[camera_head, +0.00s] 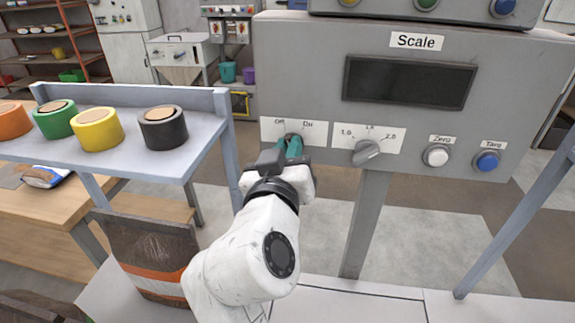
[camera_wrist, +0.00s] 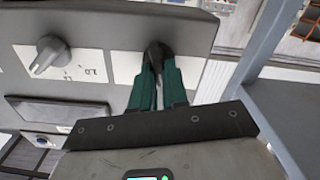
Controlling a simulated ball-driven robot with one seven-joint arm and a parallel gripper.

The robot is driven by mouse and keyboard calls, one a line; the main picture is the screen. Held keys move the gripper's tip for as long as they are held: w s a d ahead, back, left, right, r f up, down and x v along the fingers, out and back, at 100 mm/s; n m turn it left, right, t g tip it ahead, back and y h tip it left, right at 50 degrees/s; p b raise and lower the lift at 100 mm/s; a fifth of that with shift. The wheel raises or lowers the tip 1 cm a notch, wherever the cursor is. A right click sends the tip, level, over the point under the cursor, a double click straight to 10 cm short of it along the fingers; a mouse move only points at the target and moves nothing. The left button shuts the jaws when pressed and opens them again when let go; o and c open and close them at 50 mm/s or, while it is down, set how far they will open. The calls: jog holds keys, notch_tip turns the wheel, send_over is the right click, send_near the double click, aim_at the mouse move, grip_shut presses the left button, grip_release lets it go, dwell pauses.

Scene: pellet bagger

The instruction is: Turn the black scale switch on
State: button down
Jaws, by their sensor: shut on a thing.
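The grey scale panel (camera_head: 300,70) stands at the right of the head view, with a "Scale" label and a dark blank display (camera_head: 410,82). The black scale switch (camera_wrist: 156,52) sits at the panel's lower left, below an "Off / On" label (camera_head: 307,127). My gripper (camera_head: 291,143) is at this switch, and its green fingers are shut on it. The wrist view shows the two fingertips (camera_wrist: 157,65) on either side of the dark knob. The fingers hide most of the switch in the head view, so I cannot tell where it points.
Right of the switch are a grey dial (camera_head: 367,152), a white Zero button (camera_head: 437,156) and a blue Tare button (camera_head: 487,162). A shelf (camera_head: 150,92) with coloured tape rolls stands at the left. A grey post (camera_head: 365,225) supports the panel.

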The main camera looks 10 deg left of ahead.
jog(key=m+b, duration=0.6)
jog(key=b, duration=0.1)
jog(key=m+b, duration=0.3)
jog(key=b, duration=0.1)
jog(key=shift+d+f, duration=0.15)
jog(key=shift+d, duration=0.15)
jog(key=c, duration=1.1)
grip_release()
jog(key=shift+c, duration=0.2)
jog(key=shift+s, duration=0.1)
jog(key=s+b, duration=0.1)
jog(key=s, duration=0.9)
jog(key=shift+s+a, duration=0.2)
jog(key=shift+s, duration=0.1)
